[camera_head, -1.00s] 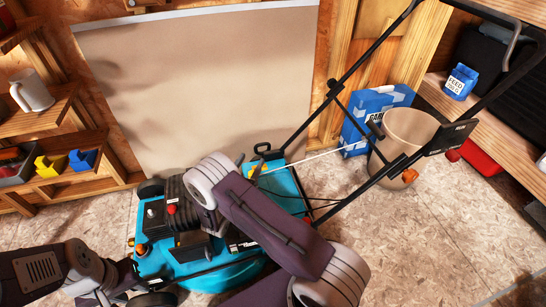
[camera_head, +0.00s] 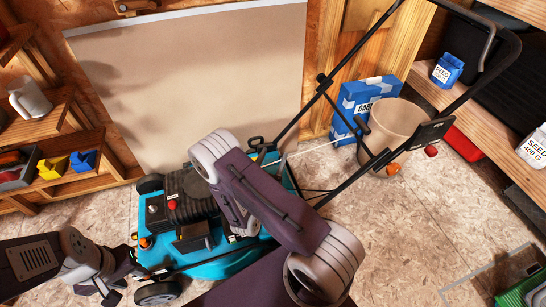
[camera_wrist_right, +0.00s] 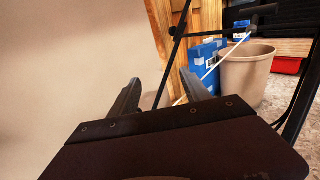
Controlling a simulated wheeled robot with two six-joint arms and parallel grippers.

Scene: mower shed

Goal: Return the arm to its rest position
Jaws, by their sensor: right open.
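My right arm (camera_head: 275,208) rises from the bottom and bends over the mower in the head view. Its gripper is not clear there, hidden behind the forearm. In the right wrist view my right gripper (camera_wrist_right: 163,93) is open, with two dark fingers apart and nothing between them. It faces the pale wall panel and the tan bucket (camera_wrist_right: 248,75). My left gripper (camera_head: 112,292) is low at the left in the head view, beside the turquoise mower (camera_head: 215,265). Its fingers are too small and dark to judge.
The mower's black handle (camera_head: 350,105) reaches up to the right. The bucket (camera_head: 392,135) and blue box (camera_head: 358,100) stand behind it. Shelves with a mug (camera_head: 32,102) and bins are at left. A green crate (camera_head: 525,292) is at bottom right.

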